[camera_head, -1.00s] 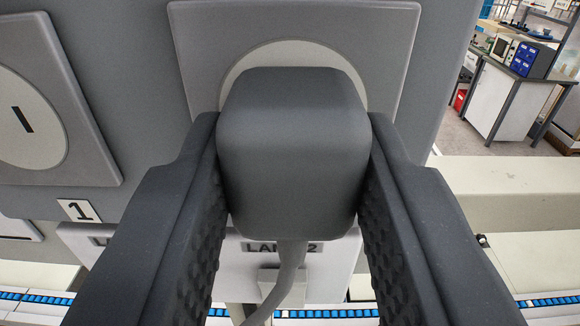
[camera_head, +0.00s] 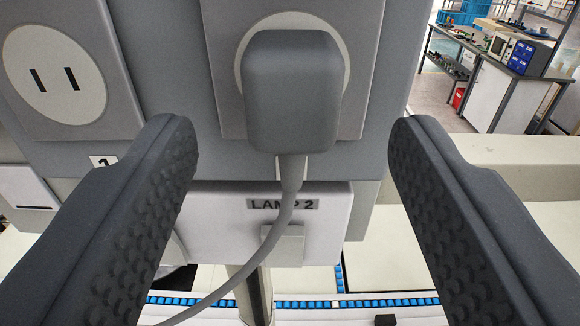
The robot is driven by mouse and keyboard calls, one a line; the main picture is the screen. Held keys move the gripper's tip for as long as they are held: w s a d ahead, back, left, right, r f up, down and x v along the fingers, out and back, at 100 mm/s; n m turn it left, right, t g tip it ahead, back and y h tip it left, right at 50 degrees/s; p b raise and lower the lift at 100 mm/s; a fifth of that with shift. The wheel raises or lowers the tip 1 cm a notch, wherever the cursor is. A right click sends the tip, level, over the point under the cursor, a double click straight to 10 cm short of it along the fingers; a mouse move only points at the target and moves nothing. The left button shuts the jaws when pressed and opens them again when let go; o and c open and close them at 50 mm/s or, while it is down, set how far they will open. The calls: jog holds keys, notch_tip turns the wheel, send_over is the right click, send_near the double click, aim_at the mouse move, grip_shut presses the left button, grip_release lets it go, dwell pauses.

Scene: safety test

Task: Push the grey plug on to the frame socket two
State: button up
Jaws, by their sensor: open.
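The grey plug (camera_head: 291,92) sits against the round face of a socket (camera_head: 345,60) on the grey frame, with its cable (camera_head: 285,215) hanging down and curving left. The plug covers most of that socket's face, so its slots are hidden. A small label below this socket is mostly hidden behind the plug. My gripper (camera_head: 292,140) is open, with one finger well to each side of the plug and neither touching it. From this angle I cannot tell whether the plug is fully seated.
Another socket (camera_head: 55,72) with two empty slots is at the left, above a "1" label (camera_head: 102,161). A white box labelled "LAMP 2" (camera_head: 270,225) is below the plug. Workbenches (camera_head: 500,75) stand far back at right.

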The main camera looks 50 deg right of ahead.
jog(key=b+v, duration=0.2)
jog(key=v, duration=0.8)
jog(key=s+a+f+n+t+y+b, duration=0.4)
jog(key=s+a+f+n+y+b, duration=0.1)
jog(key=s+a+f+n+y, duration=0.5)
jog(key=s+f+y, duration=0.2)
jog(key=s+y, duration=0.2)
jog(key=shift+f, duration=0.2)
jog(key=shift+s, duration=0.15)
dwell(0.7)
